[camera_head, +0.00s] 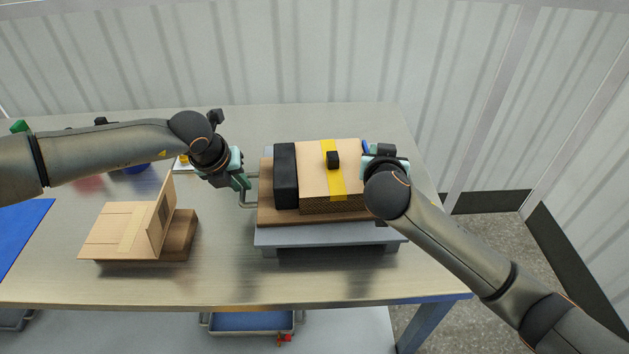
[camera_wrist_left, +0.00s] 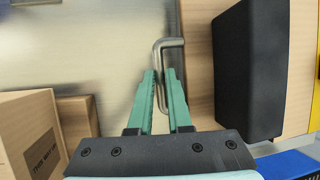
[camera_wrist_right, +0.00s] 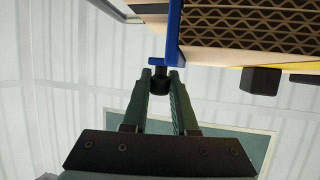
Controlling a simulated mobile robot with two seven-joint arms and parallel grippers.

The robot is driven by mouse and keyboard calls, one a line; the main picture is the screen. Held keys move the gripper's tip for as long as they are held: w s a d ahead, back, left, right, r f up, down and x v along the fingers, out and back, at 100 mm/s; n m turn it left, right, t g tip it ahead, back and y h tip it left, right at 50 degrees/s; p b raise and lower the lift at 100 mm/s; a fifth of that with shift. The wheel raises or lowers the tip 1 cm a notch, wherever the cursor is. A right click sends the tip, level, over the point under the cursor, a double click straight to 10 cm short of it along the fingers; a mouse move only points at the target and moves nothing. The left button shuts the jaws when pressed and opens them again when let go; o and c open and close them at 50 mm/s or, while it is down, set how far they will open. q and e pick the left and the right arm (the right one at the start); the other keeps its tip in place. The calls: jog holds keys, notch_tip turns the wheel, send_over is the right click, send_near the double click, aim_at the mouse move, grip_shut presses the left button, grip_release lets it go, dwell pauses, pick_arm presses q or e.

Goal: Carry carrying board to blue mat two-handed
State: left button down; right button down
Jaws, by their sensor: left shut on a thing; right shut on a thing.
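The wooden carrying board (camera_head: 265,213) sits on or just over a grey stand (camera_head: 320,236) right of the table's middle; I cannot tell if they touch. It bears a black block (camera_head: 285,176) and a mesh-sided cardboard box (camera_head: 313,185) with yellow tape. My left gripper (camera_head: 247,182) is shut on the board's metal handle (camera_wrist_left: 174,43) at its left end. My right gripper (camera_wrist_right: 159,80) is shut on a small dark knob (camera_wrist_right: 159,86) by a blue part (camera_wrist_right: 174,35) at the load's right end. The blue mat (camera_head: 20,235) lies at the table's left edge, partly out of view.
A blue-bottomed tray (camera_head: 250,322) is below the table.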

pick_arm(q)
jog(key=shift+r, duration=0.25)
pick_arm(e)
jog(key=shift+r, duration=0.2)
